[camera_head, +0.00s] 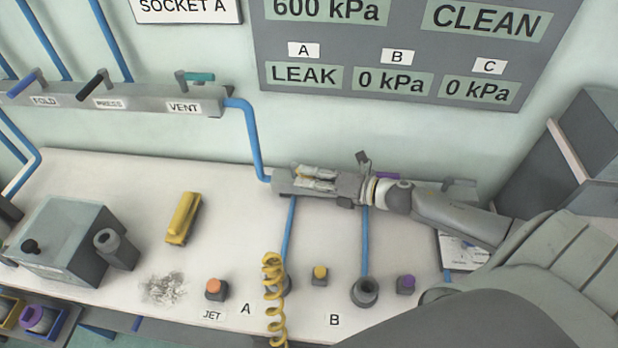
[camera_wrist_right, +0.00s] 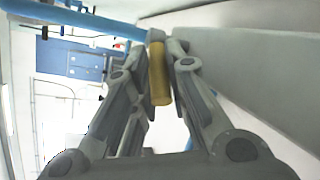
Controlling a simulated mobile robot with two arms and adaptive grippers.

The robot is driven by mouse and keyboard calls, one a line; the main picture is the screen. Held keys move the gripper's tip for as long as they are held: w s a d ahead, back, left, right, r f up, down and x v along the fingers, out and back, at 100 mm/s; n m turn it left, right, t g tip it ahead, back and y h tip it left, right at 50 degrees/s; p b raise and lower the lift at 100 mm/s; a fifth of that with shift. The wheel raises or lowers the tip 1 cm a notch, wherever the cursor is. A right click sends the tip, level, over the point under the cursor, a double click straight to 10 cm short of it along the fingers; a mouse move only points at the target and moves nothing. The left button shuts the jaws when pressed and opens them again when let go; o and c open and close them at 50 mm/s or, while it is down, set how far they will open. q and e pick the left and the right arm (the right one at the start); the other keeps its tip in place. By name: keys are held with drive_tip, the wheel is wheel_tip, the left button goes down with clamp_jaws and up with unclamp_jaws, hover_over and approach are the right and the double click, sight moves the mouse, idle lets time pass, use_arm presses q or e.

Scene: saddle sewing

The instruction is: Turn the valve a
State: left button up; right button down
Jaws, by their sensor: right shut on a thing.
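A valve with a yellow handle sits on the grey pipe manifold (camera_head: 283,183) at the back of the bench. The yellow handle (camera_wrist_right: 160,82) shows between my right fingers in the right wrist view, pointing away from the blue pipe side. My right gripper (camera_head: 315,178) is shut on this handle; its fingers hide most of it in the head view. No letter shows on the valve itself. A purple handle (camera_head: 388,176) lies to the right, partly behind my right wrist. The wall panel (camera_head: 390,118) reads LEAK under A and 0 kPa under B and C. My left gripper is not in view.
A yellow coiled hose (camera_head: 273,300) stands at the front by label A. A yellow button (camera_head: 320,274), a grey socket (camera_head: 365,292) and an orange button (camera_head: 215,289) stand nearby. A yellow block (camera_head: 183,218) and a grey box (camera_head: 62,240) are left. The blue pipe (camera_head: 252,140) runs beside the manifold.

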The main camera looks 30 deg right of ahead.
drive_tip(key=c, duration=1.4)
unclamp_jaws()
drive_tip(key=shift+c, duration=0.2)
drive_tip(key=v, duration=0.8)
drive_tip(key=shift+c, duration=0.4)
